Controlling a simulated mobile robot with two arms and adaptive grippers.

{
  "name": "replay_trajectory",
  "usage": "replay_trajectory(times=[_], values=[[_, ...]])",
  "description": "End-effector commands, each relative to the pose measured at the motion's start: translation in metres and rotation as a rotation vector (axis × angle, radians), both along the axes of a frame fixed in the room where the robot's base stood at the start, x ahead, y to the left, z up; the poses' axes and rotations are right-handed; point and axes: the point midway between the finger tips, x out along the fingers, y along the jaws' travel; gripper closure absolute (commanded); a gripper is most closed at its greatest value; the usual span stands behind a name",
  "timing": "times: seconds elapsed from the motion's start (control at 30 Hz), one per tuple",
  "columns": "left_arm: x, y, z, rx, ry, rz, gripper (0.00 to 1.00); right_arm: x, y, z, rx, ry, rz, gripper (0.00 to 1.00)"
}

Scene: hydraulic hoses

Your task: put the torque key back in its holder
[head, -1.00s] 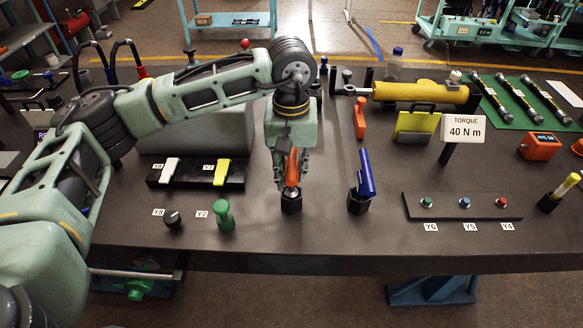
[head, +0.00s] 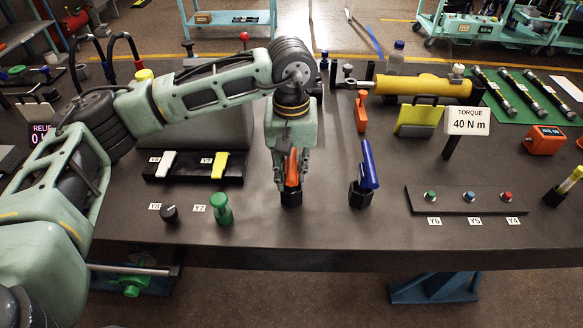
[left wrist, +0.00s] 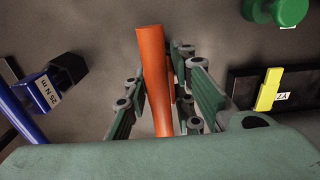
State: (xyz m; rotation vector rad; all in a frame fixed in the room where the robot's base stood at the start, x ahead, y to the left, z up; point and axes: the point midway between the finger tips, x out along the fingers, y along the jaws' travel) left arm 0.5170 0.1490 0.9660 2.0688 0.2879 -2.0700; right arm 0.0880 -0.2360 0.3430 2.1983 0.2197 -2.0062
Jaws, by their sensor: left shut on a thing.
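My left gripper (head: 291,182) is shut on an orange torque key (head: 292,168), with its fingers pointing down on either side. The key stands about upright, its lower end in or at the mouth of a black holder (head: 291,198). I cannot tell how deep it sits. In the left wrist view the orange key (left wrist: 153,80) lies between the fingers, and the holder is hidden. My right gripper is not in view.
A sign (head: 467,121) reads TORQUE 40 N m. Another orange tool (head: 361,112) stands further back, near a yellow cylinder (head: 423,86). A green knob (head: 221,209), yellow lever (head: 219,165) and button panel (head: 466,202) flank the holders. The table's front strip is clear.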

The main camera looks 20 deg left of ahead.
Motion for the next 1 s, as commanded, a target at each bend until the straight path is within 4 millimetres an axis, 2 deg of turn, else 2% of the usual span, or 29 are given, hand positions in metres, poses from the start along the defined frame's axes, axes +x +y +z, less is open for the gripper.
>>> replay_trajectory(times=[0.03, 0.07, 0.3, 0.67, 0.77, 1.0], values=[[0.0, 0.0, -0.002, -0.001, -0.001, 0.0, 1.0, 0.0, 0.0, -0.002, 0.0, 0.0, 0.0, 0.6], [0.0, 0.0, -0.001, -0.001, -0.001, 0.0, 0.75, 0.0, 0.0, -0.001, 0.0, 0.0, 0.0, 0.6], [0.0, 0.0, 0.0, -0.001, -0.001, 0.0, 0.55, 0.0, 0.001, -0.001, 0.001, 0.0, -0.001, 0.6], [0.0, 0.0, 0.003, 0.0, -0.001, 0.0, 0.55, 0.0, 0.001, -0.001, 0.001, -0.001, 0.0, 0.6], [0.001, 0.0, 0.016, -0.001, -0.004, 0.0, 0.55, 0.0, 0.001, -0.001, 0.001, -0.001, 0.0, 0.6], [0.001, 0.0, 0.067, -0.001, -0.004, 0.0, 0.55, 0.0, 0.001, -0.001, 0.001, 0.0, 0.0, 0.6]])
